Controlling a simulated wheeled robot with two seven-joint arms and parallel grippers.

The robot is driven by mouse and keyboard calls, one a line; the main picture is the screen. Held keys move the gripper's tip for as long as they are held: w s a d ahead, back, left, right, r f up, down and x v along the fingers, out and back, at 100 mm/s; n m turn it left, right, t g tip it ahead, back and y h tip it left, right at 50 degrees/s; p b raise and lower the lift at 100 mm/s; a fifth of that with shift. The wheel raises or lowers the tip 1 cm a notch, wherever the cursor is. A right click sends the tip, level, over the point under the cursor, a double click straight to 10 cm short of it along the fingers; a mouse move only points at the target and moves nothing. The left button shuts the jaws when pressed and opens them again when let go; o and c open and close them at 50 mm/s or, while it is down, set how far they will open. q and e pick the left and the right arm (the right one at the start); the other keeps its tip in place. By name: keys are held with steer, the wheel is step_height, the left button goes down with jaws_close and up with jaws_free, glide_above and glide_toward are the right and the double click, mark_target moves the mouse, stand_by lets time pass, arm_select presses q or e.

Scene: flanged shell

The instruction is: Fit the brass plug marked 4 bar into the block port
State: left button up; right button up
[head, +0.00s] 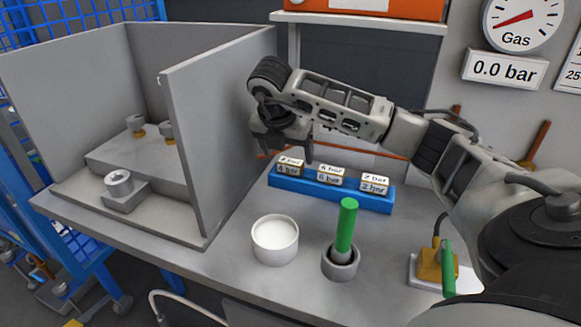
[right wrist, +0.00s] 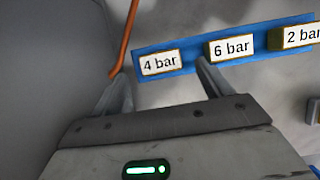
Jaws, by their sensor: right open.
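The plug marked 4 bar (head: 290,168) sits at the left end of a blue rack (head: 330,193); its label also shows in the right wrist view (right wrist: 160,63). My right gripper (head: 283,153) is open and empty, just above and behind this plug. In the right wrist view its fingers (right wrist: 165,75) are spread either side of the 4 bar label, apart from the plug. A grey block (head: 126,199) with a round port (head: 119,182) on top stands on the floor of the grey shell (head: 215,140). The port looks empty. My left gripper is out of view.
Plugs marked 6 bar (head: 331,178) and 2 bar (head: 374,184) share the rack. The shell's wall stands close left of my right gripper. A white cup (head: 274,242), a green-handled tool (head: 347,225) in a grey cup, and a brass fitting (head: 437,266) stand nearer the front.

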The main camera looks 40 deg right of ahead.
mark_target(290, 161)
steer(key=x, duration=0.3)
steer(key=shift+d+f, duration=0.15)
steer(key=shift+f, duration=0.2)
steer(key=c, duration=1.1)
steer(key=shift+r, duration=0.1)
